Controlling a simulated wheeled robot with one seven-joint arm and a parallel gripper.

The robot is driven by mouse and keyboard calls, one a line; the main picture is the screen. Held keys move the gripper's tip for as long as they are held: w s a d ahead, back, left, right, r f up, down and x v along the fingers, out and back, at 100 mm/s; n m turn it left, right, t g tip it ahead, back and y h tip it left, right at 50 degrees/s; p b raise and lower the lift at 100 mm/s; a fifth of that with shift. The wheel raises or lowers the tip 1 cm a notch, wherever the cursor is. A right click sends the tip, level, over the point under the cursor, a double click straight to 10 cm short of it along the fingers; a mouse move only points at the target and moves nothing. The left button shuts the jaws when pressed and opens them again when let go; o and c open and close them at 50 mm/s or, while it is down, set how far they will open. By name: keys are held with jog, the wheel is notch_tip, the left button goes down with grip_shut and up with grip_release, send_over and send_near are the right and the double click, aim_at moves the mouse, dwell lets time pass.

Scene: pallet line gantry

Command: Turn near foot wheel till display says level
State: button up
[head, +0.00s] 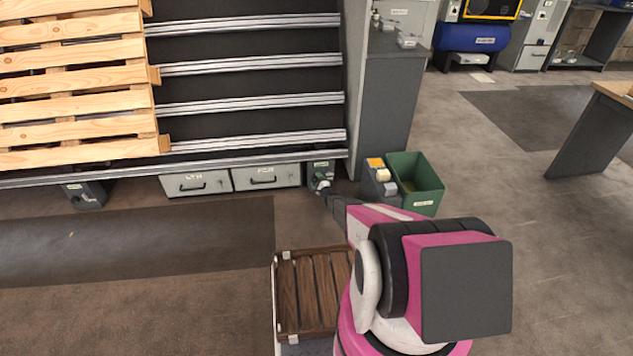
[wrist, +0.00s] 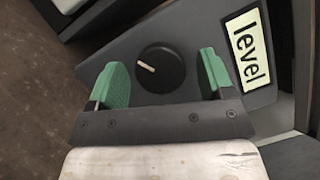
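In the wrist view a round black wheel (wrist: 160,69) with a white pointer line sits on the face of a dark housing (wrist: 205,35). The line slants from upper left to lower right. A cream plate (wrist: 248,50) beside it reads "level" in black letters; I cannot tell whether it is a display or a fixed label. My gripper (wrist: 162,74) is open, with one green finger on each side of the wheel and gaps to it. In the head view my gripper (head: 325,189) is at the dark foot unit (head: 320,168) under the rack's right end; the wheel is mostly hidden there.
A similar foot unit (head: 88,194) stands at the left, with grey drawers (head: 197,183) between. A small box with an orange top (head: 375,163) and a green bin (head: 427,172) stand close right of my gripper. Wooden pallets (head: 75,75) lie on the rack.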

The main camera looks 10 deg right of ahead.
aim_at(313, 171)
jog(key=shift+r, duration=0.55)
notch_tip(313, 171, up, 3)
jog(key=shift+s+f, duration=0.1)
jog(key=shift+s, duration=0.05)
jog(key=s+a+r, duration=0.5)
jog(key=a+r, duration=0.2)
jog(key=a, duration=0.3)
jog(key=shift+s, duration=0.35)
jog(key=shift+r, duration=0.1)
